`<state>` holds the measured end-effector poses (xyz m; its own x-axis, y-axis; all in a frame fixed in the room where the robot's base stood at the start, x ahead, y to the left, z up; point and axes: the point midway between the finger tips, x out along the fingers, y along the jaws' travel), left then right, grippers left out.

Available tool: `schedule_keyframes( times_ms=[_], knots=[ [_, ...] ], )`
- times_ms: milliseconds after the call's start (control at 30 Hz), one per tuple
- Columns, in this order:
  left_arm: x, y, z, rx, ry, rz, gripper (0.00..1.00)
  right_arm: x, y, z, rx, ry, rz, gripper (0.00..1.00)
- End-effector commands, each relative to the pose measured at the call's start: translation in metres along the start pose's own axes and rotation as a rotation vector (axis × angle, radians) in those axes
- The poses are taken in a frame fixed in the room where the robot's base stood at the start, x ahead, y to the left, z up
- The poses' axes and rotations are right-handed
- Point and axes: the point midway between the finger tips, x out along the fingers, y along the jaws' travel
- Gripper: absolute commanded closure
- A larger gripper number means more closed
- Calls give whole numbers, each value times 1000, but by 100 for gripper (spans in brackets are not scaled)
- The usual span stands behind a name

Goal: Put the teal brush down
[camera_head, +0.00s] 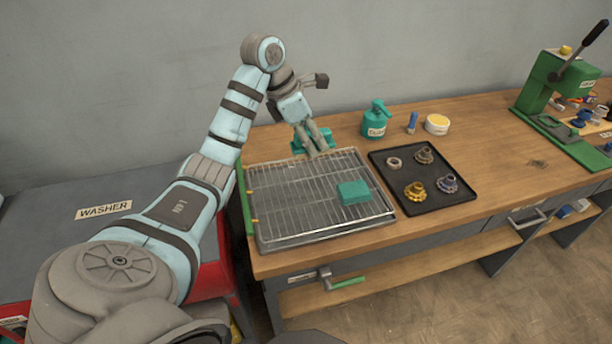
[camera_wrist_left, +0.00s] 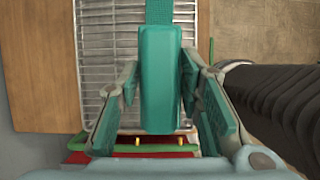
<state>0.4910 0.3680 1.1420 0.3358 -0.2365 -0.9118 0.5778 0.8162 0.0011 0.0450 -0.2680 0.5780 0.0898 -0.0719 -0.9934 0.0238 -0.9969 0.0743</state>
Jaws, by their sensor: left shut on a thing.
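My left gripper (camera_head: 317,150) is over the back of the wire rack (camera_head: 290,205), pointing down. It is shut on the teal brush (camera_head: 299,146), whose ends show on both sides of the fingers. In the left wrist view the brush (camera_wrist_left: 161,85) is a long teal block between the fingers, with the rack (camera_wrist_left: 105,50) below it. The fingers hide part of the brush in the head view, and I cannot tell whether it touches the rack. A second teal block (camera_head: 353,191) lies on the right part of the rack. My right gripper is not in view.
A black tray (camera_head: 424,205) with several metal parts lies right of the rack. Behind it stand a teal bottle (camera_head: 376,122), a blue item (camera_head: 412,123) and a yellow-topped tub (camera_head: 437,124). A green press (camera_head: 552,90) stands far right. The rack's left and front areas are clear.

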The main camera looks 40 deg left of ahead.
Motion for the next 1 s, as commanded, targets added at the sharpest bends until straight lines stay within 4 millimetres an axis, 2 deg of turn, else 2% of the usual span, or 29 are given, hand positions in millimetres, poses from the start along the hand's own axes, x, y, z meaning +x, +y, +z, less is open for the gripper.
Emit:
schedule_keyframes(
  times_ms=[33,100,167,333,667,1000],
  knots=[
    [33,0,-16,-2,3,0,90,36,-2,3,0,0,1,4],
    [60,0,-29,-4,5,0,90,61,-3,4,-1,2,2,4],
    [73,-1,-38,-8,11,-3,90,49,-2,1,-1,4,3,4],
    [117,0,-57,-8,8,0,90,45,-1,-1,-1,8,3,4],
    [167,0,-79,-8,5,2,90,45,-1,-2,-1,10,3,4],
    [172,0,-81,-7,4,3,90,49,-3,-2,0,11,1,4]
  ],
)
